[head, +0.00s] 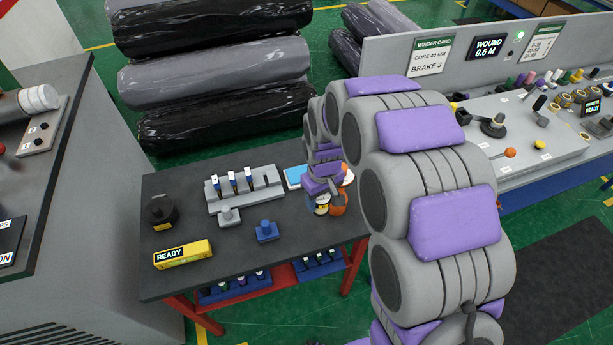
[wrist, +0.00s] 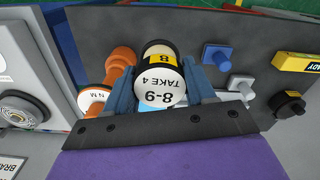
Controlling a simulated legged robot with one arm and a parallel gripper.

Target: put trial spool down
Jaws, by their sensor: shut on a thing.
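The trial spool (wrist: 160,88) has a dark body, a yellow mark and a white end face reading "8-9 TAKE 4". My gripper (wrist: 160,76) is shut on it, with a blue finger on each side. In the head view my gripper (head: 324,190) is over the right end of the dark table, and the spool's pale end (head: 321,207) shows just below it. Whether the spool touches the table top is hard to tell. An orange spool (wrist: 120,70) with a white end stands close beside it, also visible in the head view (head: 339,207).
The dark table (head: 220,262) also holds a grey rack (head: 240,192) with several upright pieces, a blue block (head: 267,231), a grey block (head: 229,216), a black knob-like object (head: 161,212) and a yellow "READY" box (head: 183,254). Its front middle is clear.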

